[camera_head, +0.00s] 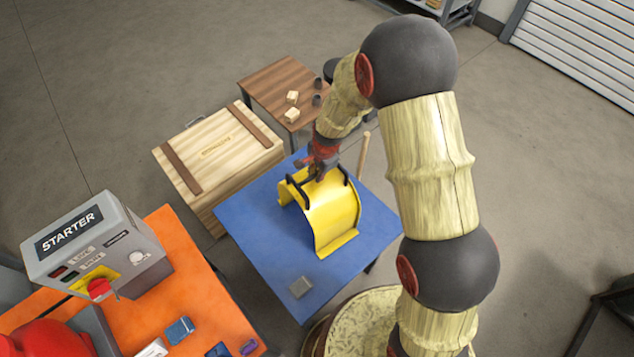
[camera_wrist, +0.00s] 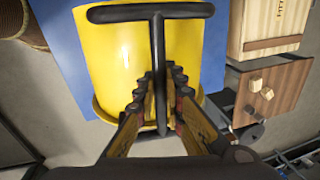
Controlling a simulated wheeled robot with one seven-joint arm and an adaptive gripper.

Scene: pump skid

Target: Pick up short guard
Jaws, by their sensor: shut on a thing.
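The short guard (camera_head: 333,212) is a yellow curved cover with black handles, on the blue table (camera_head: 258,240) in the head view. I cannot tell whether the guard is touching the table everywhere.
A wooden crate (camera_head: 218,160) stands behind left, and a brown table (camera_head: 278,82) with small blocks and dark cups stands behind. A grey starter box (camera_head: 95,245) stands on an orange base (camera_head: 185,285) at left.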

